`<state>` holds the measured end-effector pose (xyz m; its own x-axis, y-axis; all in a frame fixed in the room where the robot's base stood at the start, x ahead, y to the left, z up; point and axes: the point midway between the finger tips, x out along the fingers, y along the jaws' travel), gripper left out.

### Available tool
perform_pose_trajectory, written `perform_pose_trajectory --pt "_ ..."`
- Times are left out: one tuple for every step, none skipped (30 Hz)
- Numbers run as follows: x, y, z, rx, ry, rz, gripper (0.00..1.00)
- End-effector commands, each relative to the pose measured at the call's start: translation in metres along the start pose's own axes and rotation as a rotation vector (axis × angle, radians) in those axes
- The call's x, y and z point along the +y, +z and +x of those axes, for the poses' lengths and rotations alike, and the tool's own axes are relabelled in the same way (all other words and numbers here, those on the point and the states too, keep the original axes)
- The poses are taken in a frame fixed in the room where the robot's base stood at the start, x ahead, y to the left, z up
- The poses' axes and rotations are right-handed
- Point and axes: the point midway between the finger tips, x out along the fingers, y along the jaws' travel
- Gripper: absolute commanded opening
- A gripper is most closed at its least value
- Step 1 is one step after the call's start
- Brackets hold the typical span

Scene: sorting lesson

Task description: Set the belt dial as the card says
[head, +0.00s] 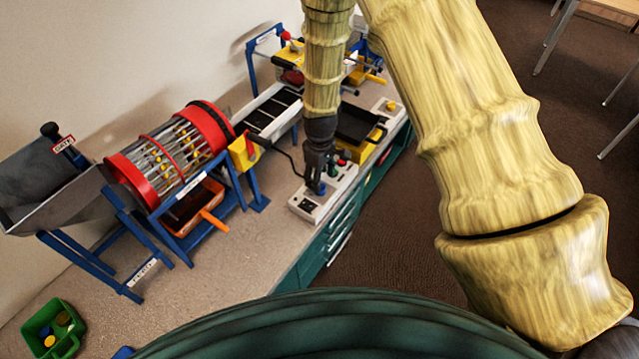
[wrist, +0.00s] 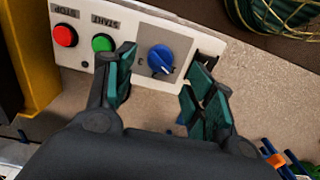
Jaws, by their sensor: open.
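The control box (head: 306,208) stands at the bench's front edge in the head view. In the wrist view the white panel (wrist: 85,66) carries a red STOP button (wrist: 65,35), a green START button (wrist: 102,42) and the blue belt dial (wrist: 160,58). The dial's white pointer points to the lower right of that view. My gripper (wrist: 160,82) is open, one finger on each side of the dial, with clear gaps to it. In the head view my gripper (head: 318,178) points down over the box and partly hides it. I cannot make out a card.
A red-ended drum sorter (head: 175,145) on a blue frame, a grey hopper (head: 60,185) and a green bin (head: 55,330) with coloured pieces stand left on the bench. A black conveyor (head: 270,112) and a yellow-sided tray (head: 360,130) lie behind.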

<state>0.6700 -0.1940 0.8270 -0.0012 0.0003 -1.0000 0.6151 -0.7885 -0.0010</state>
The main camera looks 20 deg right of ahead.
Motion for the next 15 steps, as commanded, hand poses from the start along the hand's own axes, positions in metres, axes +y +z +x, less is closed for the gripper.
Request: perform_pose_trajectory --pt "0.0 0.0 0.004 -0.001 0.0 0.0 0.54" --pt "0.0 0.0 0.008 0.0 0.0 0.0 0.54" --pt "0.0 0.0 0.012 -0.001 0.0 -0.001 0.54" --pt "0.0 0.0 0.015 -0.001 0.0 -0.001 0.54" --pt "0.0 0.0 0.018 -0.001 -0.001 -0.001 0.54" --pt "0.0 0.001 0.023 -0.001 -0.001 0.0 0.54" --pt "0.0 0.001 0.026 -0.001 -0.001 0.0 0.54" --pt "0.0 0.0 0.028 0.0 0.0 0.0 0.54" --pt "0.0 0.0 0.032 0.0 0.0 0.001 0.54" --pt "0.0 0.0 0.035 0.0 0.0 0.001 0.54" --pt "0.0 0.0 0.037 0.0 0.0 0.001 0.54" --pt "0.0 0.0 0.04 0.0 0.0 0.0 0.54" --pt "0.0 0.0 0.041 0.0 0.0 0.0 0.54" --pt "0.0 0.0 0.043 0.0 0.0 0.0 0.54" --pt "0.0 0.0 0.045 0.0 0.0 0.0 0.54"
